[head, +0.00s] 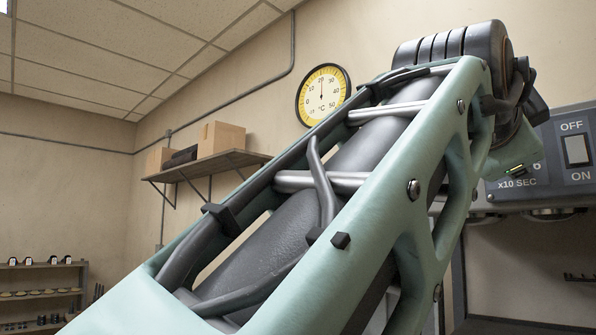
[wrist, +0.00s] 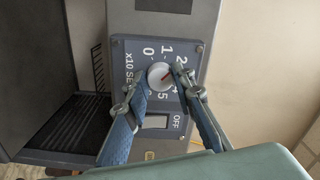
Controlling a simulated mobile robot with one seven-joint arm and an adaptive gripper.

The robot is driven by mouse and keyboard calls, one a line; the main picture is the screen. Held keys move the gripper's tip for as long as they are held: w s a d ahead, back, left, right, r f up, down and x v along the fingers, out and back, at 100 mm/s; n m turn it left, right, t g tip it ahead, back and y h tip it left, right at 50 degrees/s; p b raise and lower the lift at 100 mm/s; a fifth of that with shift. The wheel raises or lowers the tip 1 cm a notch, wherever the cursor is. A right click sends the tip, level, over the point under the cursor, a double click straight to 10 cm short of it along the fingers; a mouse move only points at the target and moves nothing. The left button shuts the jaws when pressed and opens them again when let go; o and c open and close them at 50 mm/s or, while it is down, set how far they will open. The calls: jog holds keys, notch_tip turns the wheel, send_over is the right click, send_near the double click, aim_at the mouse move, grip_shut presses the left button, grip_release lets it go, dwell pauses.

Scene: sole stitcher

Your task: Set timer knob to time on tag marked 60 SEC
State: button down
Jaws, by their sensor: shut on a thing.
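The plate bears white numbers, with 0, 1, 2, 4 and 5 readable in part, and "x10 SEC". My gripper (wrist: 162,79) has its two blue-grey fingers on either side of the knob and is shut on it. A small reddish mark shows on the knob, but its exact heading is too small to read. I see no 60 SEC tag.
An OFF/ON rocker switch (head: 577,150) sits right of the dial in the head view; it shows below the knob in the wrist view (wrist: 155,122). A wall shelf (head: 208,164) with boxes, a round thermometer (head: 323,94) and a low rack (head: 42,293) stand away from the machine.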

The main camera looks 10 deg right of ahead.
jog(key=shift+s+d+r+m, duration=0.1)
jog(key=shift+m, duration=6.35)
jog(key=shift+r+m, duration=0.1)
jog(key=shift+m, duration=6.35)
jog(key=shift+f+m, duration=0.1)
jog(key=shift+m, duration=0.2)
jog(key=c, duration=1.6)
grip_release()
jog(key=v, duration=1.2)
